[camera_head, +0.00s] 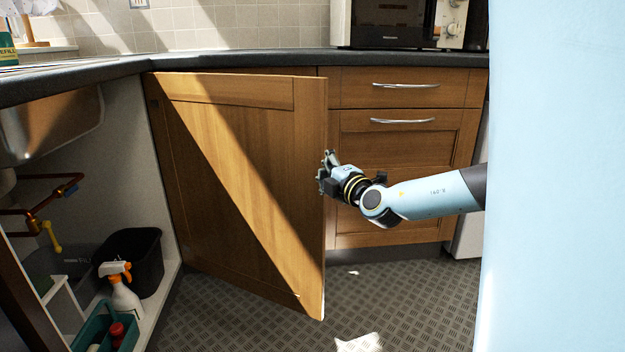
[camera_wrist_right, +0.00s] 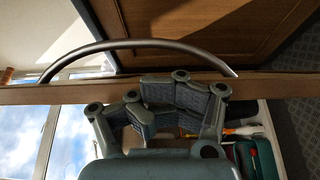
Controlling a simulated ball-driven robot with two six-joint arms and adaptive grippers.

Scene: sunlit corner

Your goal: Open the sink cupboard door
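The wooden sink cupboard door (camera_head: 225,170) stands swung wide open, with the cupboard's inside exposed at left in the head view. My right gripper (camera_head: 327,172) is at the door's free vertical edge, around mid-height. In the right wrist view, the fingers (camera_wrist_right: 160,108) look drawn together with nothing visible between them. They overlap the door's edge (camera_wrist_right: 60,94) in the picture; contact is unclear. The curved metal handle (camera_wrist_right: 130,44) arches beyond that edge, apart from the fingers. The handle is hidden in the head view. My left gripper is not in view.
Inside the cupboard are a black bin (camera_head: 133,258), a spray bottle (camera_head: 122,290) and a teal caddy (camera_head: 92,330). Drawers (camera_head: 400,90) with metal handles stand behind my right arm. A dark countertop (camera_head: 240,62) runs above. Metal-patterned floor (camera_head: 230,315) is clear before the door.

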